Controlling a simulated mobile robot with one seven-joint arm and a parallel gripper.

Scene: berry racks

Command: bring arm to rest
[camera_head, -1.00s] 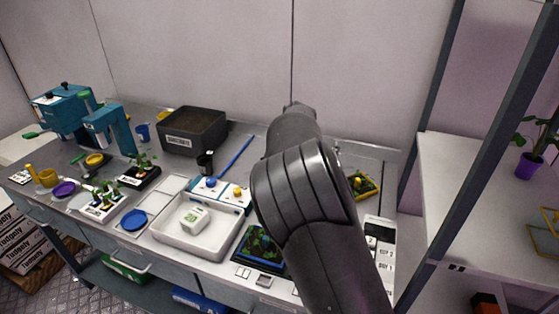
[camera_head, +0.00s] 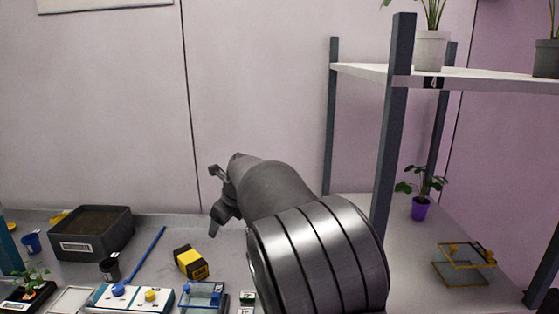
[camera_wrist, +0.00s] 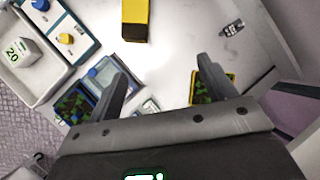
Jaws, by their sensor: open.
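My gripper (camera_head: 214,201) is raised above the bench in the head view, with its two fingers apart and nothing between them. The wrist view also shows my gripper (camera_wrist: 160,66) open, its fingers spread over a bare part of the bench. My dark grey arm reaches up from the lower right of the head view and hides part of the bench behind it. No object touches the fingers.
The bench (camera_head: 215,262) holds a dark soil box (camera_head: 92,232), a yellow-black block (camera_head: 190,262), a blue rod (camera_head: 150,252) and a white-blue device (camera_head: 130,298). A shelf rack (camera_head: 393,130) stands close to the right, bearing a purple-potted plant (camera_head: 419,208).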

